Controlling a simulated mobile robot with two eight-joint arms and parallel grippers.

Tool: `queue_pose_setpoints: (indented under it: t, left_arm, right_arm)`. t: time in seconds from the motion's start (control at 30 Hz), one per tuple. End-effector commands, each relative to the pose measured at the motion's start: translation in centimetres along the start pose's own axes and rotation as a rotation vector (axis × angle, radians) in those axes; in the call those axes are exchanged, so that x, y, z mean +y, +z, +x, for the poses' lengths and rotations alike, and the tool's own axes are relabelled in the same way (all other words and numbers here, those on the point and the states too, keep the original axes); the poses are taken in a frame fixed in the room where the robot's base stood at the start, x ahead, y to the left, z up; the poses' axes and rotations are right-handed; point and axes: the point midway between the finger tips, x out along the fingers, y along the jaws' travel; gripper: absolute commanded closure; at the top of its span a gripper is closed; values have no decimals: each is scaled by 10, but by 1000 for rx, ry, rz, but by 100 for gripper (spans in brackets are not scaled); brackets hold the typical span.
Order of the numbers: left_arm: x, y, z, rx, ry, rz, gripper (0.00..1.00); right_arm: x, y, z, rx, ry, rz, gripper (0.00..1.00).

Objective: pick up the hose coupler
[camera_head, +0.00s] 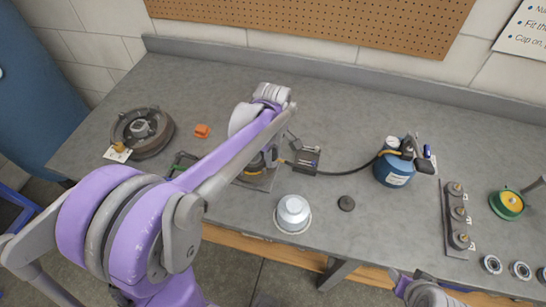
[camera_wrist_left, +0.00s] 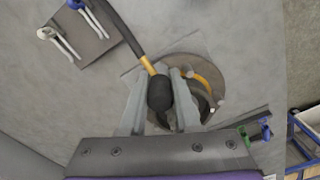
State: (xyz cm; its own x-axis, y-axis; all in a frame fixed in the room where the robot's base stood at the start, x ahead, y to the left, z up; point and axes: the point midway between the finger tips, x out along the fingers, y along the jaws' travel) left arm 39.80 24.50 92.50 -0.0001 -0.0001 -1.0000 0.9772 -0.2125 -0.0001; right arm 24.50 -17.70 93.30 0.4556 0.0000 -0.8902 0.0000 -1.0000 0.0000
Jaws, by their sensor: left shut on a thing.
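The hose coupler (camera_wrist_left: 160,92) is a black, rounded cylinder with a yellow stem, on the end of a black hose in the left wrist view. My left gripper (camera_wrist_left: 160,112) is shut on it, with one grey finger on each side. Behind it, a round brown-grey base with a curved yellow piece (camera_wrist_left: 208,76) is partly covered by the fingers. In the head view my left arm reaches over the bench, and its wrist hides most of the coupler. My right gripper is not in view; only a bit of my right arm shows at the bottom edge.
A black hose (camera_head: 350,171) runs to a blue canister (camera_head: 392,172). A cast ring (camera_head: 142,132) and orange block (camera_head: 202,131) lie left. Bare bench lies behind the canister.

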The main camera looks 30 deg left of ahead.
Motion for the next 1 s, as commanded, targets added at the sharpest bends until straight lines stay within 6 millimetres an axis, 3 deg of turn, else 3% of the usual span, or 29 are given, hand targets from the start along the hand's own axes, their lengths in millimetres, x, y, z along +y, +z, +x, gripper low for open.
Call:
queue_pose_setpoints:
  t: [0.27, 0.7, 1.0]
  left_arm:
    - [0, 0, -20, 0, 0, 0, 100]
    - [0, 0, -91, 0, 0, 0, 100]
    - [0, 0, -113, 0, 1, 0, 100]
  right_arm:
    - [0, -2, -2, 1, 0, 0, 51]
    - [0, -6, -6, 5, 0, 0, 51]
    - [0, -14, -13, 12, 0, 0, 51]
